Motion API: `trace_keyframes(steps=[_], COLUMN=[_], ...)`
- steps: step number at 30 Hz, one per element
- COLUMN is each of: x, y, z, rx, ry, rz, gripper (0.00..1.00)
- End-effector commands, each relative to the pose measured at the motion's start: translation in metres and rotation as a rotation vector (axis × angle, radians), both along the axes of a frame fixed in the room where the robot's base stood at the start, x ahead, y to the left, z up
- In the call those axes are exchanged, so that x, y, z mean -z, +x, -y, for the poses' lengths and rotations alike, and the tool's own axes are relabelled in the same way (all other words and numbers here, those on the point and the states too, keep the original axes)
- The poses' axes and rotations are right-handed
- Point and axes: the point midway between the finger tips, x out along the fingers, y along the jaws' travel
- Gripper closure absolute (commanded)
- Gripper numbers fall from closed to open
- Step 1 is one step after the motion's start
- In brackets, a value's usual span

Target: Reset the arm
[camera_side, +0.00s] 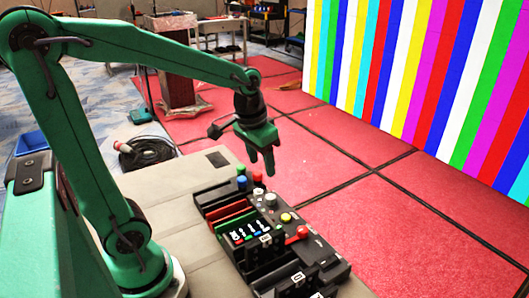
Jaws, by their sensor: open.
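My green arm reaches from the left across the work table. My gripper (261,161) points down and is open and empty, with its fingers a small distance apart. It hangs near the far end of a black panel box (333,262), above and behind its blue and red knobs. The fingers appear apart from the box, though the exact height is hard to tell. The panel carries a blue knob (241,182), a red knob (303,232), a yellow knob (286,218), slots and small coloured switches.
The grey table (160,205) has bare room left of the panel box. Coiled black cable (147,154) lies on the floor behind it. Red floor mats (430,215) stretch right to a striped video wall (425,75). A brown stand (177,88) and benches stand at the back.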

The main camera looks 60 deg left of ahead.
Motion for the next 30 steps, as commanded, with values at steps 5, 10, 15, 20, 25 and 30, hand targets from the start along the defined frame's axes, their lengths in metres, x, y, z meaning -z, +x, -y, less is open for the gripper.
trace_keyframes(steps=[5,10,15,20,25,30], x=[-0.019,-0.031,-0.038,-0.042,-0.043,-0.043], y=[-0.024,-0.046,-0.068,-0.085,-0.095,-0.097], z=[0.012,0.021,0.029,0.034,0.037,0.038], rx=[0.023,0.043,0.064,0.08,0.089,0.091], ry=[0.006,0.009,0.01,0.009,0.008,0.008], rz=[0.074,0.14,0.205,0.255,0.285,0.292], gripper=[0.5,0.5,0.5,0.5,0.5,0.5])
